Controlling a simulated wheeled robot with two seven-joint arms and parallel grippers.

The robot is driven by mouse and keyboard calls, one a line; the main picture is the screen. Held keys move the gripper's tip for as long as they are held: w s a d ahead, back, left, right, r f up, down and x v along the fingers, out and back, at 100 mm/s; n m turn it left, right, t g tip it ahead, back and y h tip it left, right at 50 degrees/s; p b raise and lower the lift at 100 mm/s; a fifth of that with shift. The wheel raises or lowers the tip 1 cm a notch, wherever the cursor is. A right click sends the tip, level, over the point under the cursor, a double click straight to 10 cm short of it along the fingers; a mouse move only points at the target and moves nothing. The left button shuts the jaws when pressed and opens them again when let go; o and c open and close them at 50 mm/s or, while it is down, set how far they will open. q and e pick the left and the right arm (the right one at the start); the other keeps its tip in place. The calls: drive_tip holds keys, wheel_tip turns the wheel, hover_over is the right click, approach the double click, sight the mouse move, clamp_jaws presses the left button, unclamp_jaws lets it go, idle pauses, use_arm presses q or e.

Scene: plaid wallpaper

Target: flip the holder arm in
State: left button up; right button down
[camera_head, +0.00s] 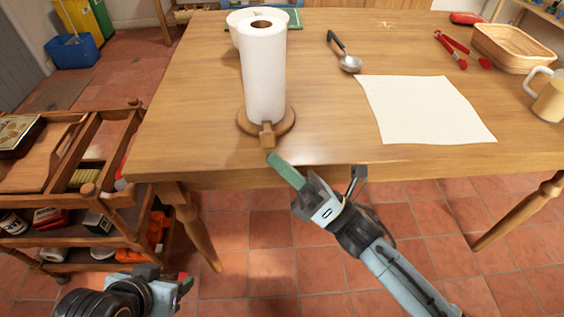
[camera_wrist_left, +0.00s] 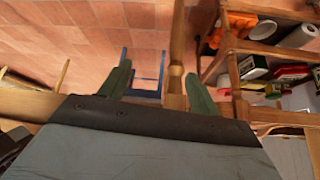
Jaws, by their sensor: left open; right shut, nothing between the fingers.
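A paper towel roll (camera_head: 263,75) stands upright on a round wooden holder base (camera_head: 287,124) near the table's front edge. A short wooden piece, seemingly the holder arm (camera_head: 266,136), sticks out from the front of the base toward me. It appears low and folded outward; its hinge is not clear. My right gripper (camera_head: 276,160) is shut and empty, its green fingertips just in front of and below this piece, with a small gap seen between them. My left gripper (camera_head: 185,284) is open and empty, low beside the cart; its green fingers also show in the left wrist view (camera_wrist_left: 158,88).
The wooden table (camera_head: 190,130) holds a white sheet (camera_head: 424,108), a ladle (camera_head: 345,54), red tongs (camera_head: 462,50), a basket (camera_head: 515,47) and a mug (camera_head: 550,98). A wooden cart (camera_head: 120,208) with several items stands at left. Bare tabletop lies between roll and sheet.

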drive_tip(key=shift+w+r, duration=0.1)
drive_tip(key=shift+r, duration=0.05)
drive_tip(key=shift+r, duration=0.1)
idle(0.3)
